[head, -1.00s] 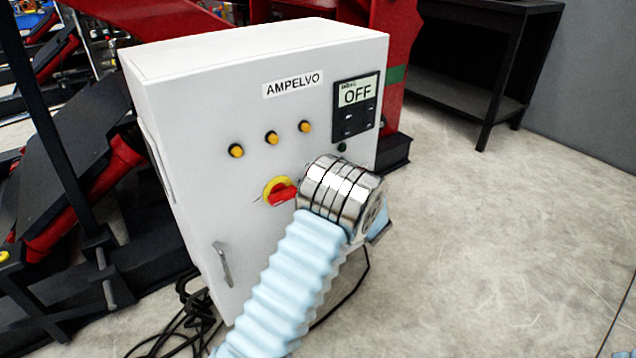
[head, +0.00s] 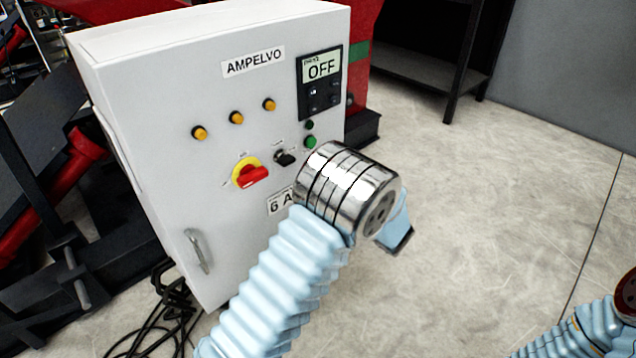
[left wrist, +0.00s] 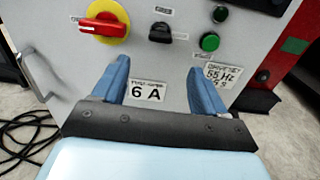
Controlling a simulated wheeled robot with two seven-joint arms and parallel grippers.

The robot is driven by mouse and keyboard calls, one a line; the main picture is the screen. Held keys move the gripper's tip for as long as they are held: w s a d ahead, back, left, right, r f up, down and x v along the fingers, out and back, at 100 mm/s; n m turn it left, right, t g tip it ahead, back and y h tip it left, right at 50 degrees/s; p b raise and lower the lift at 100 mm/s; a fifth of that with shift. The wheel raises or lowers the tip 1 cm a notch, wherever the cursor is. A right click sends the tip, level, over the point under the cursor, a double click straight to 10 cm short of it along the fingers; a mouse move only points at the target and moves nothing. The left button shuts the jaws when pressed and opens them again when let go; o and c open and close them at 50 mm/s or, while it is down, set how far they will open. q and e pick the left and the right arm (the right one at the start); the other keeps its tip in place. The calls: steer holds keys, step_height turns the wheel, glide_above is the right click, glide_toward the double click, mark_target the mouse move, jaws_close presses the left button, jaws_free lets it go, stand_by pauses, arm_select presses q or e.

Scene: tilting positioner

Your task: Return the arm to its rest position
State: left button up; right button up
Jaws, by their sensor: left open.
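My left arm, in a light blue ribbed sleeve with a silver wrist joint, rises in front of the white control cabinet (head: 150,110) in the head view. The wrist hides most of my left gripper there. In the left wrist view my left gripper (left wrist: 160,75) is open and empty, its two blue fingers apart in front of the cabinet face, around the "6 A" label (left wrist: 148,91) in the picture. My right arm shows at the lower right of the head view; its gripper is out of frame.
The cabinet bears a red and yellow rotary switch (head: 250,174), a black selector (head: 285,159), a green button (head: 310,142) and a display (head: 321,69) reading OFF. Black cables (head: 165,315) lie at its foot. A dark bench (head: 430,80) stands behind. The floor at right is clear.

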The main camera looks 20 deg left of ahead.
stand_by(0.3)
arm_select(q)
steer(key=s+d+f+n+g+h, duration=0.1)
steer(key=s+f+n+g+h, duration=0.3)
steer(key=s+f, duration=0.7)
steer(key=s+f+n+g+h, duration=0.2)
steer(key=s+f+g+h, duration=0.4)
steer(key=f, duration=0.8)
steer(key=s+d+f+n+t+h, duration=0.2)
steer(key=s+d+f+n+h, duration=0.1)
steer(key=d+n, duration=0.4)
steer(key=s+d+f+n+t+h, duration=0.2)
steer(key=s+d+n+h, duration=0.3)
steer(key=n, duration=0.6)
steer(key=d+f+h, duration=0.1)
steer(key=h, duration=0.1)
steer(key=shift+s+d+h, duration=0.35)
steer(key=shift+s+h, duration=0.05)
